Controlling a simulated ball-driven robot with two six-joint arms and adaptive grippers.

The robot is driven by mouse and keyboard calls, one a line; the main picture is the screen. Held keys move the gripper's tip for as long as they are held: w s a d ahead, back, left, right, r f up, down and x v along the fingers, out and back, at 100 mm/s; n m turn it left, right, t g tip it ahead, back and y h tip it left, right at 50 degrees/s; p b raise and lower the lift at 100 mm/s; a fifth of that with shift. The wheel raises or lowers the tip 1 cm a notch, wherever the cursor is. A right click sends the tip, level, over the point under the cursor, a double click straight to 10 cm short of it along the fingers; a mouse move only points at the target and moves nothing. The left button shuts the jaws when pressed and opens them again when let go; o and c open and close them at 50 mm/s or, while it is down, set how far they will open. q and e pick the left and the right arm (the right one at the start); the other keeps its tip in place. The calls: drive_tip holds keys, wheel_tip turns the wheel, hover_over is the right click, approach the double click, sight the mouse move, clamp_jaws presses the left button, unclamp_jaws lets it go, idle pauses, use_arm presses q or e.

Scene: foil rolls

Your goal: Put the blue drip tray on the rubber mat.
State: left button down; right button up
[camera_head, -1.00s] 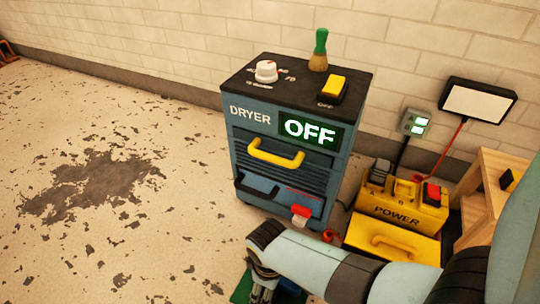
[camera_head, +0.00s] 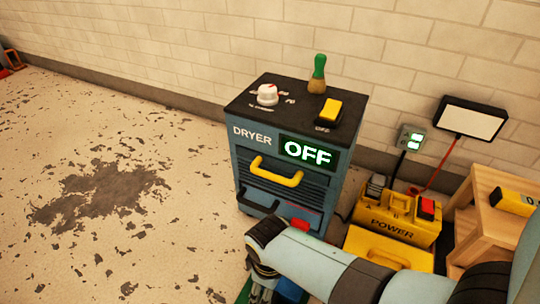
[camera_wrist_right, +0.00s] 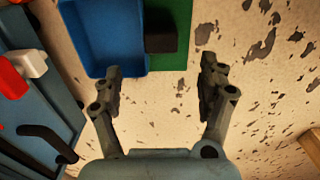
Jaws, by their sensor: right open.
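The blue drip tray (camera_wrist_right: 112,45) is at the upper left of the right wrist view, its hollow inside visible. A green mat (camera_wrist_right: 182,55), which looks like the rubber mat, lies along its right side. A black block (camera_wrist_right: 160,30) shows over the green against the tray's edge. Whether the tray overlaps the mat I cannot tell. In the head view, the tray (camera_head: 290,290) and mat (camera_head: 243,292) are mostly hidden behind my right arm. My right gripper (camera_wrist_right: 162,78) is open and empty, its left fingertip near the tray's near edge. My left gripper is out of view.
The blue dryer (camera_head: 285,205), reading OFF, stands beside the tray, with a red and white switch (camera_wrist_right: 28,66) on its front. A yellow power box (camera_head: 395,215) and wooden stand (camera_head: 480,190) are at the right. The speckled floor (camera_head: 150,230) at left is clear.

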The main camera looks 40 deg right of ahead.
drive_tip(key=s+d+r+m+t, duration=0.1)
drive_tip(key=s+d+r+t, duration=0.1)
drive_tip(key=r, duration=0.5)
drive_tip(key=s+d+r+m+t, duration=0.1)
drive_tip(key=s+r+t, duration=0.1)
drive_tip(key=r, duration=0.6)
drive_tip(key=s+d+r+m+t, duration=0.1)
drive_tip(key=r+t, duration=0.3)
drive_tip(key=r, duration=0.4)
drive_tip(key=shift+s+d+m, duration=0.3)
drive_tip(key=shift+s+d, duration=0.4)
drive_tip(key=shift+d, duration=0.1)
